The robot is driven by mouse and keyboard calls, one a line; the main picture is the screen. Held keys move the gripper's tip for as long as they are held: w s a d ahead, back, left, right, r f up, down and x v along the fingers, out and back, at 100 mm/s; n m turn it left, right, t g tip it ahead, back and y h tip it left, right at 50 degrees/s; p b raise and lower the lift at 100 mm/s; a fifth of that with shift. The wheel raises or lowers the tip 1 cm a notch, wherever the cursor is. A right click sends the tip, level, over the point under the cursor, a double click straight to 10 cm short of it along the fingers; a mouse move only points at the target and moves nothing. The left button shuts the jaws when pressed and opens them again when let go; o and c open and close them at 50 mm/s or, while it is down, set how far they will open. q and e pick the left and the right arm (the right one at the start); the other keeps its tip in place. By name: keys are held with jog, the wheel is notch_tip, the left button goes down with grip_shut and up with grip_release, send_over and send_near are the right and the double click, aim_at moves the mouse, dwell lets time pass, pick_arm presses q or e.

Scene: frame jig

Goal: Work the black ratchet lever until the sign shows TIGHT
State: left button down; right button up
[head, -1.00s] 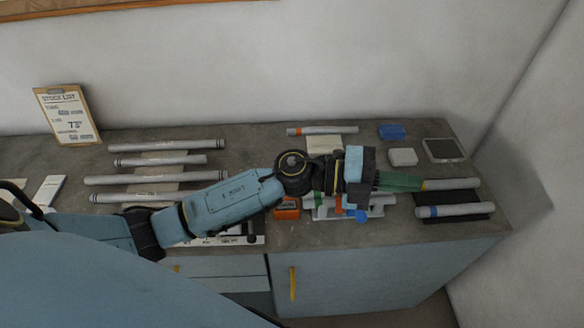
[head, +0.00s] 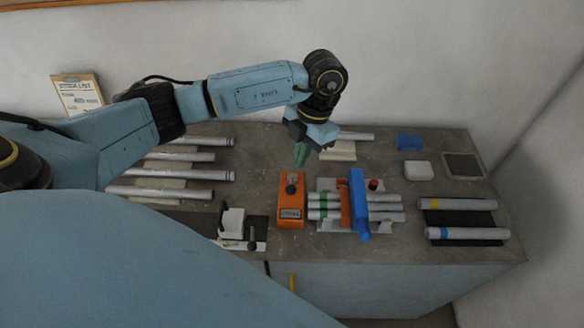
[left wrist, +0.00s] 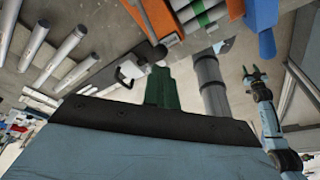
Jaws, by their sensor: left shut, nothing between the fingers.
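An orange block (head: 290,217) stands on the bench with a dark lever with a rounded end (head: 291,184) on top and a small sign (head: 290,213) in front, too small to read. Beside it, a blue clamp bar (head: 358,200) crosses several grey tubes (head: 386,206) in the jig. My left gripper (head: 301,154) is shut and empty, above and behind the orange block, apart from the lever. Its green fingers also show in the left wrist view (left wrist: 160,85), with the orange block (left wrist: 160,22) ahead. My right gripper (left wrist: 257,78) shows small there; its jaw state is unclear.
A white device with a black handle (head: 233,222) stands left of the orange block. Several grey tubes (head: 180,174) lie at left, two (head: 458,204) on a black mat at right. A blue box (head: 409,141) and white box (head: 418,170) sit at the back right.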

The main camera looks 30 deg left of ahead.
aim_at(295, 188)
pick_arm(q)
jog(key=shift+b+x, duration=1.75)
jog(key=shift+x, duration=1.75)
jog(key=shift+s+f, duration=0.1)
jog(key=b+x, duration=0.2)
jog(key=w+b+x, duration=0.1)
jog(key=x, duration=0.1)
jog(key=shift+d+f+b, duration=0.2)
jog(key=shift+b, duration=0.15)
jog(key=shift+r, duration=0.2)
jog(key=shift+w+d+r+b, duration=0.2)
jog(key=shift+w+b, duration=0.1)
jog(key=shift+w, duration=0.4)
jog(key=shift+w+d+r+b, duration=0.2)
jog(key=shift+w+b, duration=0.1)
jog(key=shift+w, duration=0.4)
jog(key=shift+w+r, duration=0.1)
jog(key=shift+r, duration=0.15)
